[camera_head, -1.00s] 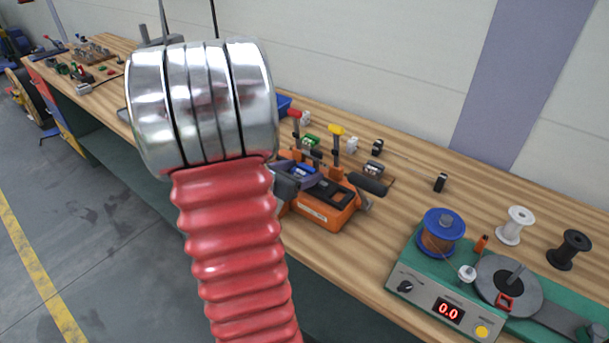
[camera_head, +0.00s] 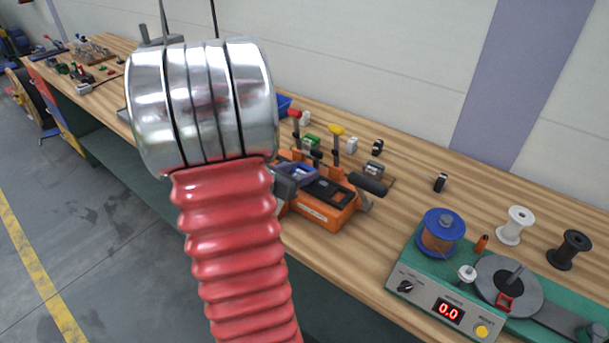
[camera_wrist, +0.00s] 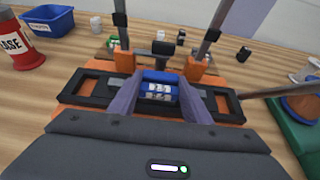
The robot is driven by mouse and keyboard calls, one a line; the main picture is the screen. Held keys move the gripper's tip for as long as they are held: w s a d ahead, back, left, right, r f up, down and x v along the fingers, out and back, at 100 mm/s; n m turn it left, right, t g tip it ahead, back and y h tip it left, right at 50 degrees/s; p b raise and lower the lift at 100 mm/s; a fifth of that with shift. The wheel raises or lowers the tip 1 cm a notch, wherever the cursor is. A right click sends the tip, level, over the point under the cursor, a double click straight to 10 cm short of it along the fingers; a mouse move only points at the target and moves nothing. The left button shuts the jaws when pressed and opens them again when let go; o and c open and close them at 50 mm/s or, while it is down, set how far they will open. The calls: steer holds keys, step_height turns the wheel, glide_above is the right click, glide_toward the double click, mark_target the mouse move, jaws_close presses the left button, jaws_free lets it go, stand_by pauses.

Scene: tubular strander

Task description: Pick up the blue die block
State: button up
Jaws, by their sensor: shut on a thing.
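The blue die block (camera_wrist: 158,87) is in the middle of the wrist view, between the two grey fingers of my gripper (camera_wrist: 160,98). The gripper is shut on it. The block has pale marked faces toward the camera. It is over the orange and black tool (camera_wrist: 90,92) on the bench. I cannot tell whether the block is clear of the tool. In the head view the orange tool (camera_head: 318,208) shows right of my arm, with a bit of blue (camera_head: 299,172) at the gripper. My arm hides part of this area.
Upright levers with red (camera_head: 294,113) and yellow (camera_head: 337,130) handles stand by the tool. A blue bin (camera_wrist: 47,20) and a red grease container (camera_wrist: 20,45) are at the wrist view's left. A green machine (camera_head: 425,275) with a copper spool stands right on the wooden bench.

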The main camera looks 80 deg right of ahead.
mark_target(301, 171)
steer(key=shift+r, duration=0.1)
steer(key=shift+c, duration=1.1)
step_height(301, 171, up, 10)
stand_by(0.3)
